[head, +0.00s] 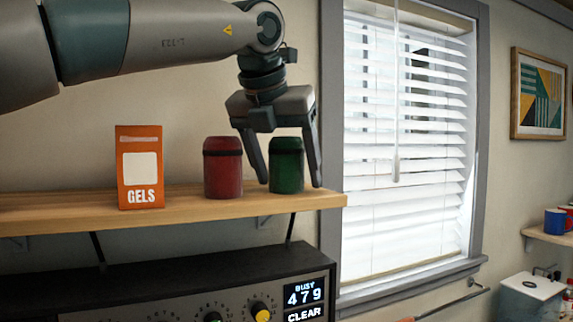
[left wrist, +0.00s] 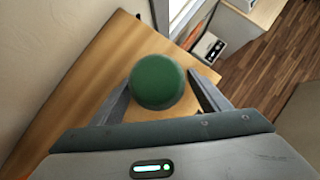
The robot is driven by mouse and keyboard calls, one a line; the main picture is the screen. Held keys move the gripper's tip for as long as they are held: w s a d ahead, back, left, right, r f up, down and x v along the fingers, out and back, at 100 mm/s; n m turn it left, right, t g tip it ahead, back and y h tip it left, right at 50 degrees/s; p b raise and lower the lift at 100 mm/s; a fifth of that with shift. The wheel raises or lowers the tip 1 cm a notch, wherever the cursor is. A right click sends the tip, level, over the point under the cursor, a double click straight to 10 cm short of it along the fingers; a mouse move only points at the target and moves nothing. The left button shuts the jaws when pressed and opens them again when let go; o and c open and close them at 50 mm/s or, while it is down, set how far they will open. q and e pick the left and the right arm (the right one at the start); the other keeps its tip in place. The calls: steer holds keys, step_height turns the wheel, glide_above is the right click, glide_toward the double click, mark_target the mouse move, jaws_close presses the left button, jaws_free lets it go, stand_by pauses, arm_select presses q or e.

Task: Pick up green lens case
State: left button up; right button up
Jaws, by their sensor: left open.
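The green lens case (head: 286,166) is a dark green upright cylinder with a black band near its top. It stands on the wooden shelf (head: 330,200) near the right end. My left gripper (head: 290,182) is open above it, with one finger on each side of the case. In the left wrist view, the round green lid of the case (left wrist: 157,82) lies between the two fingers of the gripper (left wrist: 160,95). I cannot tell whether either finger touches it. My right gripper is not in view.
A red lens case (head: 223,168) stands just left of the green one, close to my left finger. An orange GELS box (head: 140,167) stands farther left on the shelf. A black device (head: 190,285) with knobs is below. A window with blinds (head: 405,140) is to the right.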

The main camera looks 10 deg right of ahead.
mark_target(286, 142)
arm_select(q)
steer(key=shift+c, duration=0.4)
steer(key=c, duration=1.3)
steer(key=shift+r, duration=0.2)
steer(key=shift+w+r+p, duration=0.1)
steer(key=shift+r+p, duration=0.45)
steer(key=shift+p, duration=0.1)
step_height(286, 142, up, 3)
steer(key=p, duration=0.2)
steer(key=shift+r+p, duration=0.1)
steer(key=shift+p, duration=0.25)
steer(key=s+d+r+p, duration=0.1)
steer(key=s+d+r, duration=0.1)
steer(key=d, duration=0.1)
steer(key=s+d+r, duration=0.2)
steer(key=d, duration=0.1)
steer(key=s+d+r+p, duration=0.1)
steer(key=s+d+r, duration=0.1)
steer(key=d, duration=0.1)
steer(key=shift+s+d+r+p, duration=0.15)
steer(key=shift+s+d+p, duration=0.1)
steer(key=shift+d+p, duration=0.15)
